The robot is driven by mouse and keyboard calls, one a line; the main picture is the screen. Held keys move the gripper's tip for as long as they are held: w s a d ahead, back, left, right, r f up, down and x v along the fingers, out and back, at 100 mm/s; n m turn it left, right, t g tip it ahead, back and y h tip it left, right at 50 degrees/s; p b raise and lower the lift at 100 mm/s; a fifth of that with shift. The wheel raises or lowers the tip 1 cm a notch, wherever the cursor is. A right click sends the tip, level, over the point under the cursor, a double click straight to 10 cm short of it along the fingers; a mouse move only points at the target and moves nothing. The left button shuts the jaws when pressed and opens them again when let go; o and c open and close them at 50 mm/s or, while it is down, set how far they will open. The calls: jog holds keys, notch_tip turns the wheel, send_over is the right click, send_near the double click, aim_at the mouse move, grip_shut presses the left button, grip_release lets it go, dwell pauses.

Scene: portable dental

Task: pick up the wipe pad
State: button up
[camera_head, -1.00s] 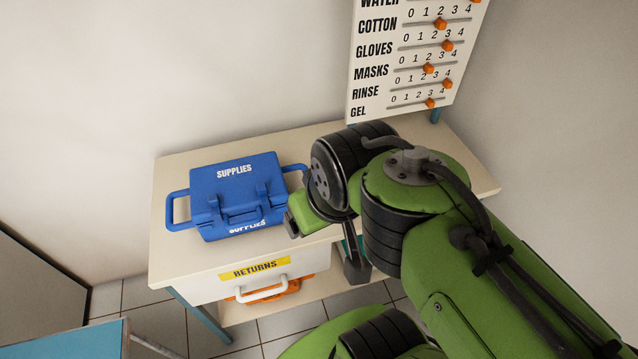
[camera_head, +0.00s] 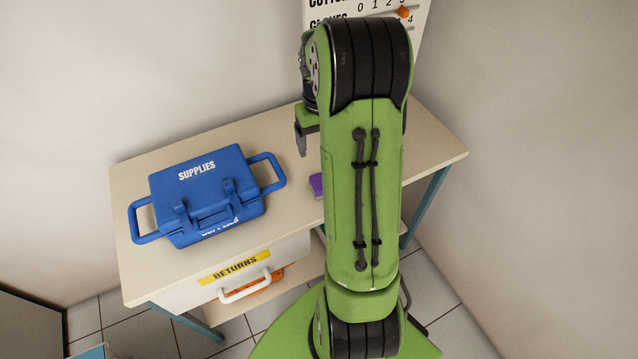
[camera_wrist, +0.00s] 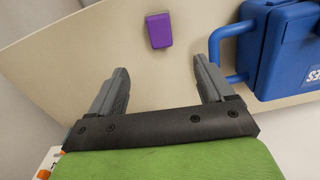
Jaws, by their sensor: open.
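A small purple block, which I take to be the wipe pad (camera_wrist: 159,31), lies on the beige table top in the wrist view. It is beyond my fingertips, roughly ahead of the gap between them, and not touched. In the head view the wipe pad (camera_head: 316,186) shows only in part, at the left edge of my green arm, which hides the rest. My gripper (camera_wrist: 161,78) is open and empty, with its two grey fingers apart. In the head view one finger of my gripper (camera_head: 301,138) shows above the table, behind the pad.
A blue supplies case (camera_head: 208,195) with side handles stands on the left of the table (camera_head: 270,128); its handle is near the pad. A returns drawer (camera_head: 240,280) is below. A slider board (camera_head: 420,30) stands at the back. The table's right end looks clear.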

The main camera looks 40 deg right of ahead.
aim_at(320, 181)
notch_tip(320, 181, down, 16)
jog(key=b, duration=0.4)
jog(key=shift+s+a, duration=0.1)
jog(key=shift+s, duration=0.05)
jog(key=shift+r, duration=0.15)
jog(key=c, duration=1.1)
notch_tip(320, 181, up, 10)
jog(key=p, duration=0.2)
jog(key=shift+p, duration=0.3)
